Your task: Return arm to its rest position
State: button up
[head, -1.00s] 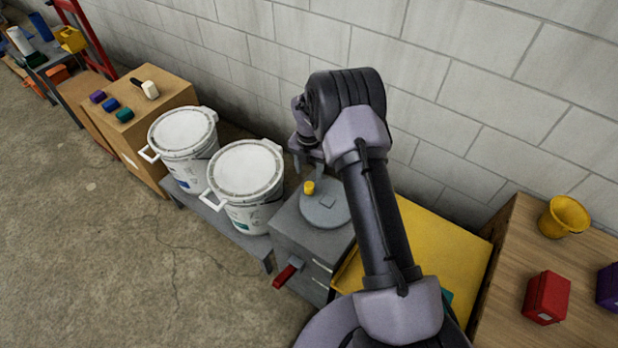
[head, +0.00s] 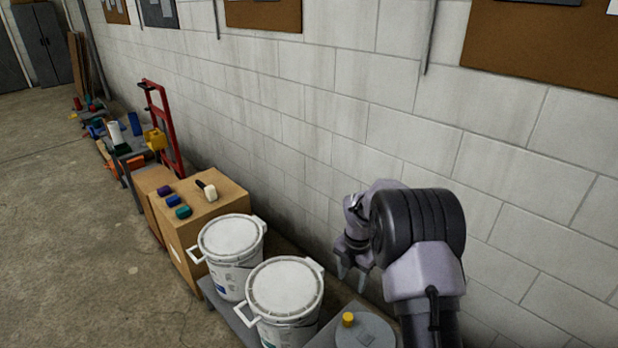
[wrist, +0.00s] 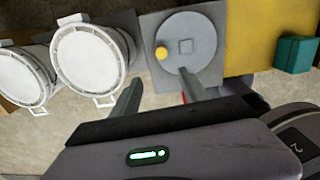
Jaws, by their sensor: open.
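My gripper (head: 352,266) is raised in front of the block wall, above the grey cabinet and to the right of the white buckets in the head view. In the wrist view, the fingers of my gripper (wrist: 160,92) are spread apart with nothing between them. Beyond the fingers is a grey cabinet top with a round grey disc (wrist: 196,32) bearing a small yellow cylinder (wrist: 162,53). In the head view, the disc (head: 372,334) and the yellow cylinder (head: 348,319) show at the bottom edge.
Two lidded white buckets (head: 285,287) (head: 230,236) stand on a low grey bench. Further left is a cardboard box (head: 228,203) with small coloured items on top, then a red hand truck (head: 165,130). A yellow surface (wrist: 250,35) holds a teal block (wrist: 295,54). The floor at left is open.

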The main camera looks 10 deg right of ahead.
jog(key=s+a+r+m+t+b, duration=0.1)
jog(key=s+a+r+m+t, duration=0.15)
jog(key=s+r+m, duration=0.7)
jog(key=s+a+r+m+t+b, duration=0.1)
jog(key=s+a+r+m, duration=0.35)
jog(key=r, duration=0.85)
jog(key=s+a+m+t+y+b, duration=0.1)
jog(key=s+m+t+y, duration=0.1)
jog(key=s+m, duration=1.4)
jog(key=s, duration=0.3)
jog(key=shift+s+a+r+m+b, duration=0.15)
jog(key=shift+a+r+m+b, duration=0.05)
jog(key=shift+a+m+b, duration=0.15)
